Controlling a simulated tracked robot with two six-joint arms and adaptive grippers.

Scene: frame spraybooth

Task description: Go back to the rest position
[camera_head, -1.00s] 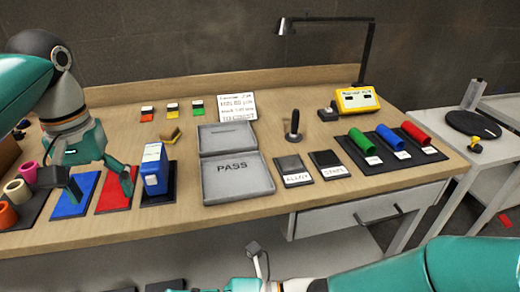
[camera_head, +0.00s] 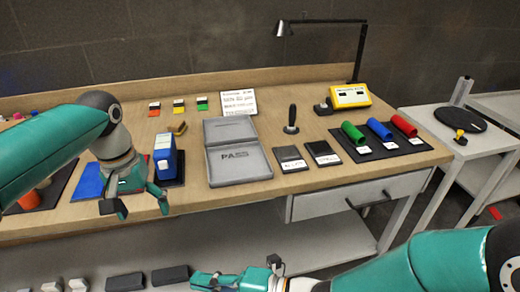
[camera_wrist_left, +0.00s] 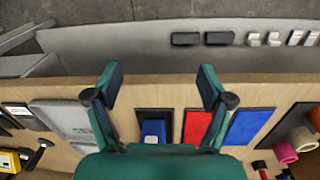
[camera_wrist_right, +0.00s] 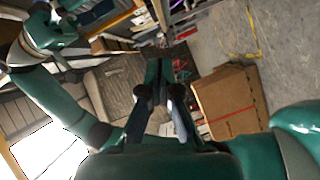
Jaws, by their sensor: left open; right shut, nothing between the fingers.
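My left gripper (camera_head: 142,209) is open and empty near the front edge of the workbench (camera_head: 250,198), in front of the blue box (camera_head: 164,157). In the left wrist view its fingers (camera_wrist_left: 158,85) are spread wide, and the blue box (camera_wrist_left: 154,130) shows beyond them, apart from them. My right gripper (camera_head: 275,267) is low in front of the bench, at the bottom of the head view. In the right wrist view its fingers (camera_wrist_right: 160,90) are close together with nothing between them.
A grey PASS tray (camera_head: 240,165) lies mid-bench. Green, blue and red cylinders (camera_head: 379,129) lie on a black mat at right. A desk lamp (camera_head: 361,50) stands behind. A side table (camera_head: 420,125) is at right. In the right wrist view a cardboard box (camera_wrist_right: 232,103) stands on the floor.

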